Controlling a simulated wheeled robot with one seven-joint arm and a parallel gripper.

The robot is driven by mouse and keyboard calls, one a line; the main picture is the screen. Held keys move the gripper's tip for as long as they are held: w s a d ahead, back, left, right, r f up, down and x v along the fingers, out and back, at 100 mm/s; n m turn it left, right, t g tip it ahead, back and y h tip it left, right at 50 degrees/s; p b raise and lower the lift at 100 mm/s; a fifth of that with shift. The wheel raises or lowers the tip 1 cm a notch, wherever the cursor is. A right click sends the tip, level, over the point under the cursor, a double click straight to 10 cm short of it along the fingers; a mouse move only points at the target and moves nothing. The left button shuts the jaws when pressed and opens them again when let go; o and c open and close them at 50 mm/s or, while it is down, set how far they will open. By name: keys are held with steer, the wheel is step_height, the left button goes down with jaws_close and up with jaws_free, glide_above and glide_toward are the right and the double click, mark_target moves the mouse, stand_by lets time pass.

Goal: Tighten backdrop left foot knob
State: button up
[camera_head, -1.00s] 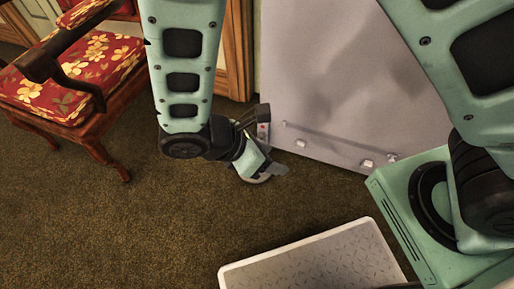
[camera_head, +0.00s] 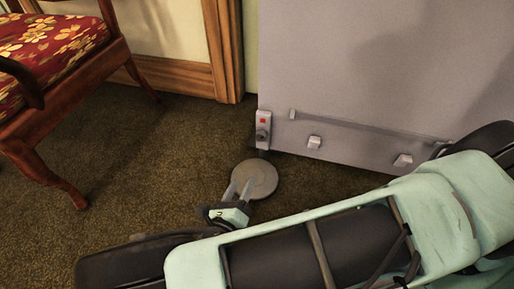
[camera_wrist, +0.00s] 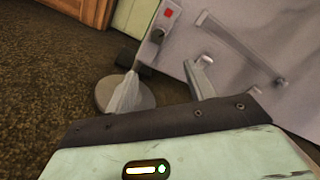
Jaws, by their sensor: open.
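The grey backdrop panel (camera_head: 350,70) stands at the right in the head view. At its lower left corner is a light bracket with a red square and a small dark round knob (camera_head: 262,134), which also shows in the wrist view (camera_wrist: 157,35). A flat round grey foot disc (camera_head: 262,180) lies on the carpet below the corner. My gripper (camera_head: 239,187) is open and empty, its fingers over the near left part of the disc, short of the knob. In the wrist view the fingers (camera_wrist: 163,84) are spread, with the knob beyond them.
A wooden chair with a red floral seat (camera_head: 45,45) stands at the left. A wood-trimmed wall (camera_head: 180,78) is behind. A rail and small blocks (camera_head: 314,142) run along the panel's lower edge. Brown carpet (camera_head: 150,170) between chair and foot is clear.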

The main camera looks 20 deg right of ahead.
mark_target(260, 138)
steer(key=b+x, duration=0.3)
steer(key=x, duration=0.2)
steer(key=b+x, duration=0.3)
steer(key=x, duration=0.2)
steer(key=b+x, duration=0.3)
steer(key=x, duration=0.3)
steer(key=shift+w+a+f, duration=0.15)
steer(key=shift+w+f, duration=0.15)
steer(key=shift+f, duration=0.05)
steer(key=shift+w+d+r, duration=0.2)
steer(key=shift+w+d, duration=0.2)
steer(key=shift+w, duration=0.05)
steer(key=c, duration=1)
